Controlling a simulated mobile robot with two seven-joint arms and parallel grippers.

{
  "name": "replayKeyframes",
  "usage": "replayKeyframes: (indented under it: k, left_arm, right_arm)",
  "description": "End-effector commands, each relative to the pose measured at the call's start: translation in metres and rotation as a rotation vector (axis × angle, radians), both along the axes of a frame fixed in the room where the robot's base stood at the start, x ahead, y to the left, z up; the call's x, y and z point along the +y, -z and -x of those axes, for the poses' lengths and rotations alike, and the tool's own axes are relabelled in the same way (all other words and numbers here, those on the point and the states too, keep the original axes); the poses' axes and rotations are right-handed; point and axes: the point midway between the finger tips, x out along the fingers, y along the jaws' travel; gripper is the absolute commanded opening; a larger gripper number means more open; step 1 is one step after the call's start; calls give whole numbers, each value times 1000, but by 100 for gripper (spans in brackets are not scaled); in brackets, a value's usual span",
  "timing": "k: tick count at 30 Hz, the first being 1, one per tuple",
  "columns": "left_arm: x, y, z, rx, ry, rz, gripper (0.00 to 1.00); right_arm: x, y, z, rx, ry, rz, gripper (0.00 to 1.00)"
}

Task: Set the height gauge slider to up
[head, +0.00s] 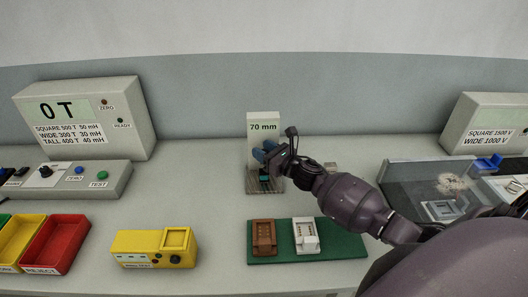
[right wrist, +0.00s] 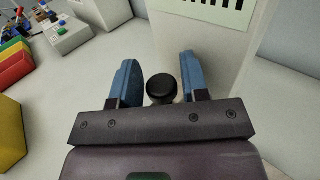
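The height gauge (head: 263,126) is an upright white block marked "70 mm" at the back middle of the bench. My right gripper (head: 265,152) is at its front and hides much of its lower face. In the right wrist view, the round black slider knob (right wrist: 162,88) sits between the two blue fingers of my right gripper (right wrist: 160,82). The fingers are apart, with a narrow gap on each side of the knob. The gauge's white face (right wrist: 215,45) rises just beyond. My left gripper is not in view.
A green mat (head: 340,243) with a brown and a white connector lies in front. A yellow fixture (head: 153,249), a red bin (head: 57,243) and a tester box (head: 85,117) are at left. A grey tray (head: 402,172) is at right, near my right arm.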

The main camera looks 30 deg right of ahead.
Motion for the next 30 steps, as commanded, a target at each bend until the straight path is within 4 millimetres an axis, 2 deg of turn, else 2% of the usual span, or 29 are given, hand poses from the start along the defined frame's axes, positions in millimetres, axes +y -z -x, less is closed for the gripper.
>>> replayKeyframes:
  k: [6, 10, 24, 30]
  left_arm:
    - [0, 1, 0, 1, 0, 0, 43]
    - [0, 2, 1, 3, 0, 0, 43]
    - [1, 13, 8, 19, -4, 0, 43]
    - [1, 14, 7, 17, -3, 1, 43]
  right_arm:
    - [0, 2, 2, 3, 0, 0, 42]
    - [-3, 3, 11, 3, 1, 1, 42]
    - [-20, 3, 83, 4, 0, 2, 42]
    - [-24, 2, 101, 1, 0, -1, 42]
